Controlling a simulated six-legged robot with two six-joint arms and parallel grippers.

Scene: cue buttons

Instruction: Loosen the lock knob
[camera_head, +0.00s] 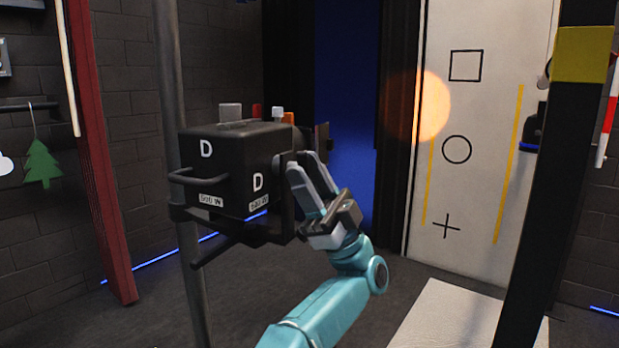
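A black box-shaped stage lamp (230,165) marked with the letter D hangs at a grey upright pole, left of the middle. My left gripper (300,162) reaches up from below with its teal arm. Its two grey fingers point at the lamp's right side, with a narrow gap between them. The fingertips are at or against a small grey part (281,162) there, which may be the lock knob. The fingers cover most of that spot, so I cannot tell whether they grip it. My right gripper is out of view.
The grey pole (178,130) stands left of the lamp, and a black bracket (235,238) is below it. A dark post with a yellow band (583,55) stands at the right. A white panel with drawn shapes (470,190) is behind. Open floor lies below the lamp.

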